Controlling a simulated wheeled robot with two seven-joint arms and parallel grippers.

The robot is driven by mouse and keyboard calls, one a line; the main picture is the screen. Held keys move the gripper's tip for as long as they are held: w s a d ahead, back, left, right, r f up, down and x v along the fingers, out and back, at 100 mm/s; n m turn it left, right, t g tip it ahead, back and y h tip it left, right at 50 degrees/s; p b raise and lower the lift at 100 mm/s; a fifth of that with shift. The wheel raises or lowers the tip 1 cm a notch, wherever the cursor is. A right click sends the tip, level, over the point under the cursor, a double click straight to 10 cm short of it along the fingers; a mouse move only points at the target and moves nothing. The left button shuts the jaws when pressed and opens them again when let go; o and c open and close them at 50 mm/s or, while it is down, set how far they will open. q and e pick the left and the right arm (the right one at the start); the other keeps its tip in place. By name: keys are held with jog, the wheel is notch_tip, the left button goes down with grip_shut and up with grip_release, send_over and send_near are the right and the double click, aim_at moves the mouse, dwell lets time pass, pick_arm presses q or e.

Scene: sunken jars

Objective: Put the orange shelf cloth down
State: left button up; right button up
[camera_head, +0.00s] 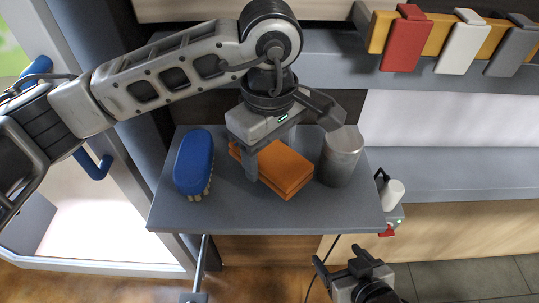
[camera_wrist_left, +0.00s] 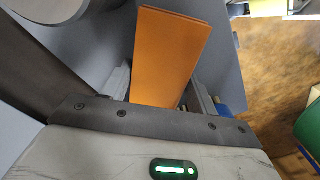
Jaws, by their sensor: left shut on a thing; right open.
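The orange shelf cloth (camera_head: 287,172) is a folded, flat block over the small grey shelf (camera_head: 235,212). My left gripper (camera_head: 268,158) reaches down from above and is shut on the cloth. In the left wrist view the cloth (camera_wrist_left: 168,58) stands out between the two fingers. I cannot tell whether its underside touches the shelf. My right gripper (camera_head: 349,268) is open and empty, low in the head view, below the shelf's front edge.
A blue brush (camera_head: 193,163) lies on the shelf left of the cloth. A grey metal cylinder (camera_head: 341,158) stands close to its right. The shelf's front strip is bare. Red (camera_head: 402,40), white (camera_head: 463,45) and grey pieces hang on an orange rail at the upper right.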

aim_at(270, 154)
pick_arm(q)
jog(key=shift+f, duration=1)
jog(key=shift+f, duration=0.2)
jog(key=o, duration=0.9)
jog(key=shift+s, duration=0.1)
jog(key=shift+r, duration=0.1)
jog(key=shift+r, duration=0.2)
notch_tip(270, 154, up, 12)
jog(key=shift+f+b, duration=0.1)
jog(key=shift+b, duration=0.65)
